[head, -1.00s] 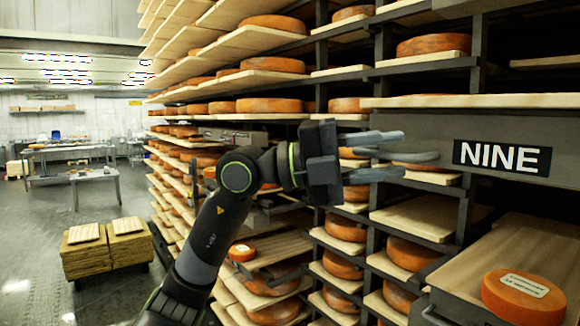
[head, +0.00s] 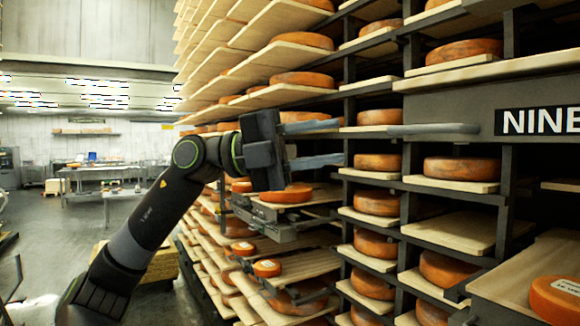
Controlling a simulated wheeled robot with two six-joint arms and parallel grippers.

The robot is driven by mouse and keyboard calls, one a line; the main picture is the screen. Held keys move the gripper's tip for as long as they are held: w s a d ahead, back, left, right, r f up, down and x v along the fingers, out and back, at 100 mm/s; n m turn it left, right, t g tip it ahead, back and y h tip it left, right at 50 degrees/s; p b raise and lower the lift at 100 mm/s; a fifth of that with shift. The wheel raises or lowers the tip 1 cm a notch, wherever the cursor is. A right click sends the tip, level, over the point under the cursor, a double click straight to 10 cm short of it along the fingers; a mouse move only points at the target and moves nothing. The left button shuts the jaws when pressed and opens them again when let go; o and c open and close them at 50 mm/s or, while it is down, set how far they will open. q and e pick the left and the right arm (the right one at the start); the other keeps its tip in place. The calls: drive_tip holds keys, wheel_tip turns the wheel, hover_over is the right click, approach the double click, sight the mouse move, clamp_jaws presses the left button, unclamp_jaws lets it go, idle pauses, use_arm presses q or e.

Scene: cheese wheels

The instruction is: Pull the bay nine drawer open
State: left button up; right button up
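The bay nine drawer has a grey front (head: 455,103) at the right, with a black label reading "NINE" (head: 540,121), cut off by the picture's right edge. A grey horizontal bar, its handle (head: 436,129), stands out from the front left of the label. My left gripper (head: 342,142) is open, with its two flat fingers one above the other and pointing right at the bar. The fingertips show left of the bar's near end, with a gap in the picture and nothing between them. Depth is hard to tell. My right gripper is not in view.
A rack of boards with orange cheese wheels (head: 462,52) fills the middle and right. Below bay nine a board (head: 515,270) with a labelled cheese wheel (head: 556,299) juts out. Several lower shelves (head: 295,265) stick out. Open floor and tables (head: 100,175) lie left.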

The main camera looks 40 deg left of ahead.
use_arm(q)
drive_tip(key=b+v, duration=0.2)
drive_tip(key=v, duration=0.2)
drive_tip(key=shift+s+a, duration=0.1)
drive_tip(key=shift+a, duration=0.05)
idle(0.4)
